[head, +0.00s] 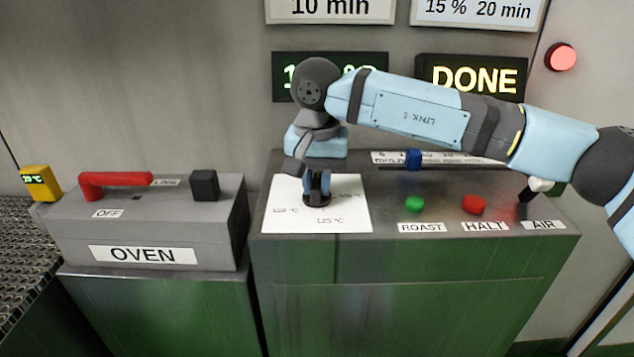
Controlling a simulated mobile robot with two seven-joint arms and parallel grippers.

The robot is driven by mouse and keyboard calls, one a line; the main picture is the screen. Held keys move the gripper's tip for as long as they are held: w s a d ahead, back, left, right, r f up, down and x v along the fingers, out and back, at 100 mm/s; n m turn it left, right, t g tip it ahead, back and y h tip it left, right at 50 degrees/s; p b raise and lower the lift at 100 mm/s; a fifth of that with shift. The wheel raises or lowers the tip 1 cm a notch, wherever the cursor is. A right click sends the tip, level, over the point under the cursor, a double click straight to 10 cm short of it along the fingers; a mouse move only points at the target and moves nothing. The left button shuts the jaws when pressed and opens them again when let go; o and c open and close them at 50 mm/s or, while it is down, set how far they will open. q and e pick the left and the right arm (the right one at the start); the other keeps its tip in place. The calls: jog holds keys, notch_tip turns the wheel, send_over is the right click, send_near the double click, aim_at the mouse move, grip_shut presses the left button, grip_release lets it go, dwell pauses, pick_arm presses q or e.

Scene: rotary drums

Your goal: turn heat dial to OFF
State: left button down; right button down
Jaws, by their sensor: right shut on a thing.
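The heat dial (316,202) is a dark round knob on a white card (280,222) on top of the control cabinet. Temperature marks such as 125 °C show on the card. Where the dial points is hidden by my gripper. My right gripper (317,186) reaches down from above and is shut on the dial. Its arm comes in from the right, across the back of the cabinet. An OFF label (107,214) shows on the oven box, apart from this dial. My left gripper is not in view.
A blue slider (413,158), a green ROAST button (415,204), a red HALT button (474,204) and an AIR switch (537,187) stand right of the card. The oven box (142,254) with a red lever (115,180) stands left. A DONE display (473,78) hangs behind.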

aim_at(317, 180)
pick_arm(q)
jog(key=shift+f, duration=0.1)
pick_arm(e)
jog(key=shift+n, duration=0.5)
jog(key=c, duration=1)
grip_release()
jog(key=shift+c, duration=0.2)
jog(key=shift+r, duration=0.15)
pick_arm(q)
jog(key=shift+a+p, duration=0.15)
jog(key=shift+p, duration=0.7)
pick_arm(e)
notch_tip(317, 180, up, 14)
jog(key=shift+f, duration=0.2)
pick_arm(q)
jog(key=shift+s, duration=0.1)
